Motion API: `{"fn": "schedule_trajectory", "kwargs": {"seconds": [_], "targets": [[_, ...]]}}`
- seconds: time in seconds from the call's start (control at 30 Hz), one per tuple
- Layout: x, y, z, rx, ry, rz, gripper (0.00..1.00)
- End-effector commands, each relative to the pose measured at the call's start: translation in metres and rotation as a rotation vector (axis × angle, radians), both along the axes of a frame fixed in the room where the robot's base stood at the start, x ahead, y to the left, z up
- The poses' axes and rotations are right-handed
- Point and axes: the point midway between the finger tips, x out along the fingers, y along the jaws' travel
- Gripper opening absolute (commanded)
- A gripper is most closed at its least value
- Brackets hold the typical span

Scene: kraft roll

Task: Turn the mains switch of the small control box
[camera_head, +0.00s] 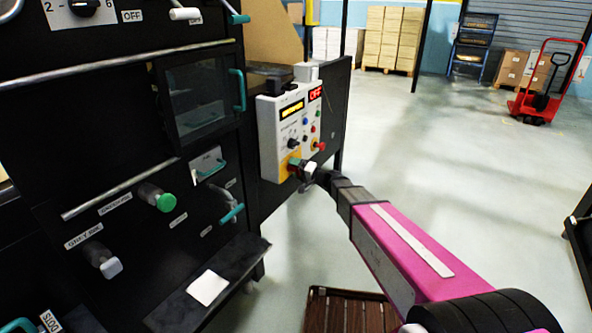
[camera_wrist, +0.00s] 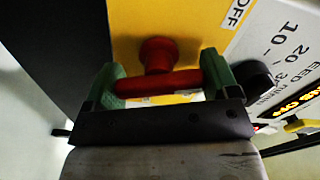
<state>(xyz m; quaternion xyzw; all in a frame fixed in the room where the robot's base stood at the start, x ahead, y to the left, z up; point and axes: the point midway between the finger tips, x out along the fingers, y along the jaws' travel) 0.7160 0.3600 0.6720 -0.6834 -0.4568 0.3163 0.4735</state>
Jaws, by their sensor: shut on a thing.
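The small control box (camera_head: 268,137) is a white box on the black machine's right side, with a yellow plate at its lower end. In the wrist view, the mains switch (camera_wrist: 158,84) has a red handle bar and a red round hub in front of the yellow plate (camera_wrist: 195,25). My gripper (camera_wrist: 164,82) has its two green fingers shut on the ends of the red bar. An "OFF" label (camera_wrist: 238,12) sits at the plate's edge. In the head view, my gripper (camera_head: 303,169) covers most of the switch.
A red emergency-type button (camera_head: 319,146) and other small knobs sit just above my gripper on the box. The black machine's front at left carries protruding handles and a green knob (camera_head: 166,202). A wooden slatted pallet (camera_head: 345,310) lies below my arm. Open floor extends right.

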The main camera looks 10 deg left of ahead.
Motion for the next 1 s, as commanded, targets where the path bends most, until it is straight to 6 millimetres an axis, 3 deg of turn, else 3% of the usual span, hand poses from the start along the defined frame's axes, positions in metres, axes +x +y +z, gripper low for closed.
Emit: {"fn": "schedule_trajectory", "kwargs": {"seconds": [1.0], "targets": [[-0.0010,-0.0003,-0.0055,0.356,0.864,0.000,0.57]]}}
